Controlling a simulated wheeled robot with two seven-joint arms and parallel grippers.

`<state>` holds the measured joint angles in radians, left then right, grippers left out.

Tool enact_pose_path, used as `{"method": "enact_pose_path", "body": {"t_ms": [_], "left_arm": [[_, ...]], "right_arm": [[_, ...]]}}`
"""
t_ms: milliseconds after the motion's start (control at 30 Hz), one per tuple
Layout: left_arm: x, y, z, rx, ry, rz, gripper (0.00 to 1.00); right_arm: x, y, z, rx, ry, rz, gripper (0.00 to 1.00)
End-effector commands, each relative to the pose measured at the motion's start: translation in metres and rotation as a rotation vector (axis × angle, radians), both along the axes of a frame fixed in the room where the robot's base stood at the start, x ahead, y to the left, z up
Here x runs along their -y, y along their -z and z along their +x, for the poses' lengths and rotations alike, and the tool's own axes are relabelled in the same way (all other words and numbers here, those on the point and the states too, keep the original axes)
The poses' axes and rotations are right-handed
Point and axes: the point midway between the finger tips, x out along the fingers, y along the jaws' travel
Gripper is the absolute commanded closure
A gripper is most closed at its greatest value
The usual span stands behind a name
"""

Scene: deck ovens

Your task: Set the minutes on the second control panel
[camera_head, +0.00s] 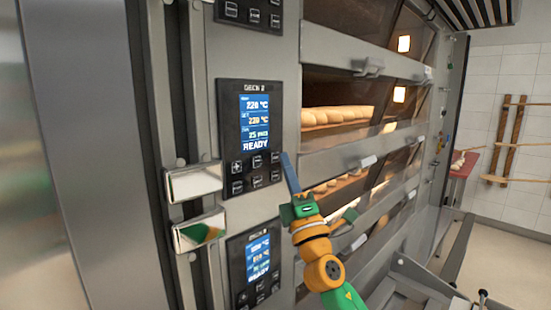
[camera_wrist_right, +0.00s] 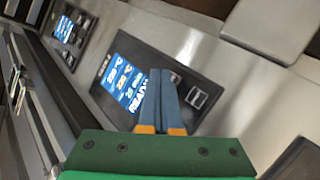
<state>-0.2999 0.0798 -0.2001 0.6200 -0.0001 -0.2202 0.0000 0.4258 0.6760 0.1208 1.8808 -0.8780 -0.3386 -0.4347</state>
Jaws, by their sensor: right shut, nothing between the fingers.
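The second control panel (camera_head: 263,96), labelled DECK 2, is a black plate on the oven front. Its blue screen (camera_head: 255,122) shows two lines of about 220 °C, a line that looks like 25 mins, and READY. Two rows of dark buttons (camera_head: 256,172) lie below the screen. My right gripper (camera_head: 287,160) is shut and empty, its blue fingers at the right edge of the button rows. In the right wrist view, the shut fingers (camera_wrist_right: 160,72) cover part of a panel (camera_wrist_right: 117,110), between screen and buttons (camera_wrist_right: 196,97). Contact cannot be told. My left gripper is not in view.
Another panel (camera_head: 259,255) sits below and part of one (camera_head: 248,12) above. Metal handles (camera_head: 196,181) stick out left of the panels. Oven decks with bread (camera_head: 337,115) and door handles (camera_head: 368,67) lie to the right.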

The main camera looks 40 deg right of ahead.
Motion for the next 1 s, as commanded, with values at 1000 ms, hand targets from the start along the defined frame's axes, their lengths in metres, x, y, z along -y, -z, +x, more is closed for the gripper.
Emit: {"method": "enact_pose_path", "body": {"t_ms": [1000], "left_arm": [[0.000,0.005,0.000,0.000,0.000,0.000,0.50]], "right_arm": [[-0.001,0.000,0.013,0.001,0.000,0.001,1.00]]}}
